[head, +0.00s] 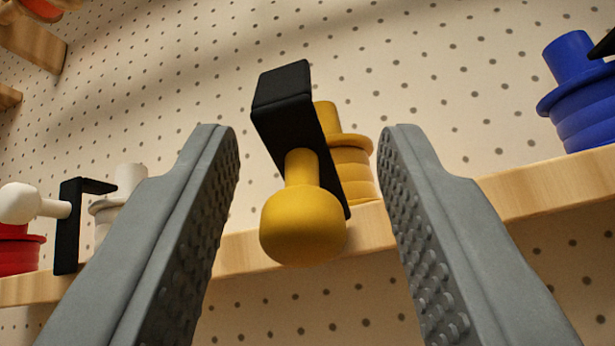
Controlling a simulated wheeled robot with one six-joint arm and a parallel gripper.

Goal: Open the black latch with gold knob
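The black latch (287,112) with the gold knob (303,224) is in the middle of the view. The latch is a bent black bar, tilted, with the knob pointing toward me. A gold ribbed spool (350,165) sits behind it on the shelf, partly hidden by the latch. My gripper (308,140) is open, with one grey studded finger on each side of the latch and knob. Neither finger appears to touch the knob.
A wooden shelf (540,187) runs across a pegboard wall (420,70). To the left are a black latch (68,228) with a white knob (20,203), a white spool (130,180) and a red piece (18,255). A blue spool (580,95) stands at the right.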

